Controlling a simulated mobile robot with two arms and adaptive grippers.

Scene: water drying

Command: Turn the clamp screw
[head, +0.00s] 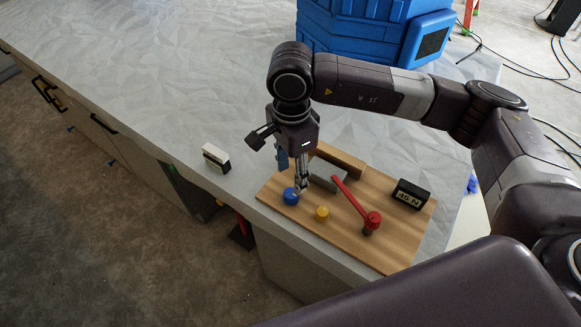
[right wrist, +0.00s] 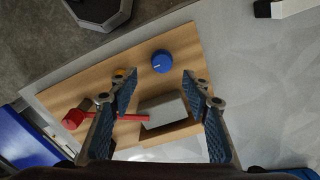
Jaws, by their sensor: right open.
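A wooden board (head: 395,245) lies on the workbench with a blue round knob (head: 291,197), a smaller yellow knob (head: 322,213), a red lever (head: 352,202) with a round red end, and a grey block (head: 328,177). I cannot tell which part is the clamp screw. My right gripper (head: 301,187) points down over the board, close to the blue knob. In the right wrist view the gripper (right wrist: 158,76) is open and empty; the blue knob (right wrist: 162,61) shows just beyond and between the fingertips. The grey block (right wrist: 163,110) lies between the fingers in that view. My left gripper is out of view.
A black display (head: 411,194) reading 45 N stands on the board's right side. A small white and black box (head: 216,158) sits near the bench's front edge. A blue case (head: 365,30) stands at the back. The bench (head: 150,70) is clear on the left.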

